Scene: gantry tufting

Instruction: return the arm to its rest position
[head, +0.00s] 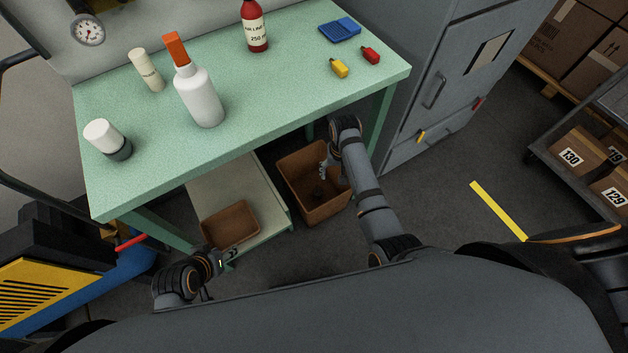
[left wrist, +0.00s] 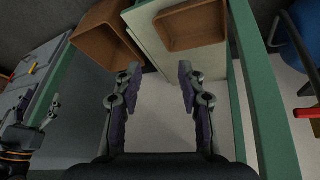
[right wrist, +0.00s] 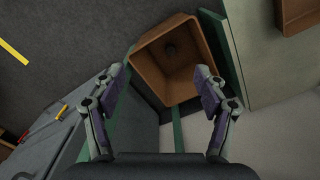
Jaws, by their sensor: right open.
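My right arm reaches forward under the front edge of the green table (head: 150,165), and its gripper (head: 323,172) hangs over the brown bin (head: 303,208). In the right wrist view the right gripper (right wrist: 163,75) has its fingers spread with nothing between them. My left gripper (head: 225,258) is low by the table's front left, near a shallow brown tray (head: 222,238). In the left wrist view the left gripper (left wrist: 157,85) is open and empty.
The tray sits on a pale lower shelf (head: 225,190). On the table stand a white bottle with an orange cap (head: 199,95), a red bottle (head: 255,30) and small items. A grey cabinet (head: 440,90) is right of the table. Open floor (head: 440,195) lies to the right.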

